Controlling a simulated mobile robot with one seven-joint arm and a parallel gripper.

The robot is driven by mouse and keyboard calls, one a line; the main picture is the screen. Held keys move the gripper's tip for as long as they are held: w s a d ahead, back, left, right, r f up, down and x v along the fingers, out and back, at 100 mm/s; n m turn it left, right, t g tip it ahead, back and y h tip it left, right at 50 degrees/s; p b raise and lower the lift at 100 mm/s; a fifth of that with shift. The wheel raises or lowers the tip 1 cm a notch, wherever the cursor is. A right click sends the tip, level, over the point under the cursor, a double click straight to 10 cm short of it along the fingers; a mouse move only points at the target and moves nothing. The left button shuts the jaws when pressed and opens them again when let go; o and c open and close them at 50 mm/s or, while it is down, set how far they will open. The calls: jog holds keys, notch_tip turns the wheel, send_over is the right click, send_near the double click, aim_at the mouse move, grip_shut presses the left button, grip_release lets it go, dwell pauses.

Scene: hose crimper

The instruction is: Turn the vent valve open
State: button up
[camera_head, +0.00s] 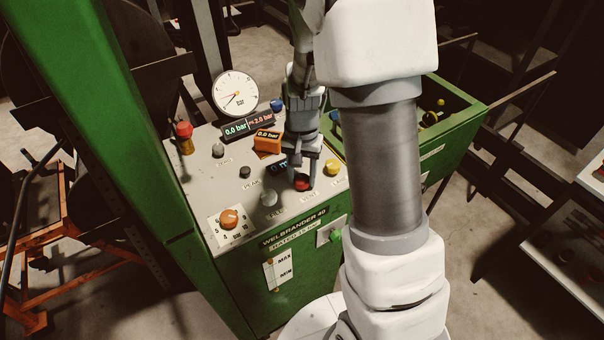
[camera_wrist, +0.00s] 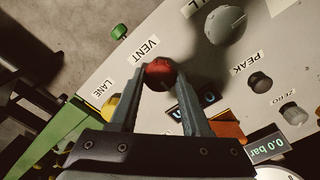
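The vent valve is a red knob (camera_head: 302,184) near the front edge of the machine's light panel. In the wrist view the red knob (camera_wrist: 160,72) sits beside the VENT label (camera_wrist: 142,52). My gripper (camera_head: 303,174) points down over the knob from above. In the wrist view my gripper (camera_wrist: 160,86) has one finger on each side of the red knob, with small gaps seeming to remain, so it looks open around it. The fingers hide part of the panel behind the knob. The knob's turn position is hard to read.
A yellow knob (camera_head: 332,167) by the LANE label stands close to the right of my gripper. A grey knob (camera_head: 268,198) is to the left.

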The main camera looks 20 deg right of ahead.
aim_at(302, 178)
jog(key=o, duration=0.4)
jog(key=shift+o, duration=0.2)
notch_tip(302, 178, up, 18)
jog(key=p, duration=0.1)
jog(key=shift+f, duration=0.25)
jog(key=s+a+r+n+t, duration=0.2)
jog(key=s+r+n, duration=0.1)
jog(key=s, duration=0.5)
jog(key=s+a+r+n+t, duration=0.1)
jog(key=s+r+n+t, duration=0.2)
jog(key=s, duration=0.6)
jog(key=shift+s+a+r+n+t, duration=0.15)
jog(key=shift+a+r+n+t, duration=0.15)
jog(key=shift+a+r+n, duration=0.15)
